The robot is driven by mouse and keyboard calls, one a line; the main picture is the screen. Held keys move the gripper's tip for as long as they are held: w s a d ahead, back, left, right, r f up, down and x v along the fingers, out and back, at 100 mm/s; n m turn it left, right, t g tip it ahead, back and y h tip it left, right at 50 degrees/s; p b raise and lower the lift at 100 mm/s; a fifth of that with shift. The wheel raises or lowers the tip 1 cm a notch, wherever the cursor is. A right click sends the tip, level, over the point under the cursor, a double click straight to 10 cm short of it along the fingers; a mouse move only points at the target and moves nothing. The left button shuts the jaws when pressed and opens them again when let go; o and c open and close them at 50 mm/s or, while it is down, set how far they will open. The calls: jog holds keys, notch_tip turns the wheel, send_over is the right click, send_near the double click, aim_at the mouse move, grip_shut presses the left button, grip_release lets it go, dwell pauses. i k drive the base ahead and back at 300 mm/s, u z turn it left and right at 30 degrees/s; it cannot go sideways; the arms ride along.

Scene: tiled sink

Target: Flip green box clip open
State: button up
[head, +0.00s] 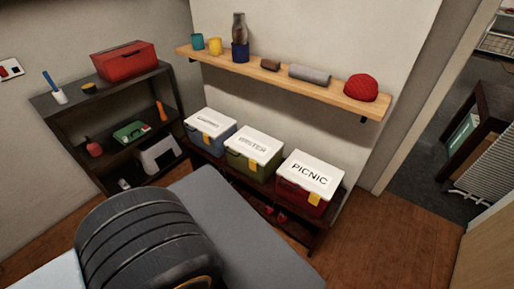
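The green box (241,162) stands between a blue box and a red box on a low dark shelf by the wall. It has a white lid (254,144) with dark lettering too blurred to read surely. Its yellow clip (253,167) is on the front side at the lid's edge. The clip is too small to tell for sure whether it is shut or open. The lid looks seated on the box. My gripper is not in view.
The blue box (197,137) and the red box (300,195), lidded "PICNIC", stand close on either side. A dark ribbed cylinder fills the lower left. Wooden floor (410,235) is clear at right.

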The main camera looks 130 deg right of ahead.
aim_at(253, 165)
jog(key=z, duration=1.1)
jog(key=i, duration=0.8)
jog(key=z, duration=4)
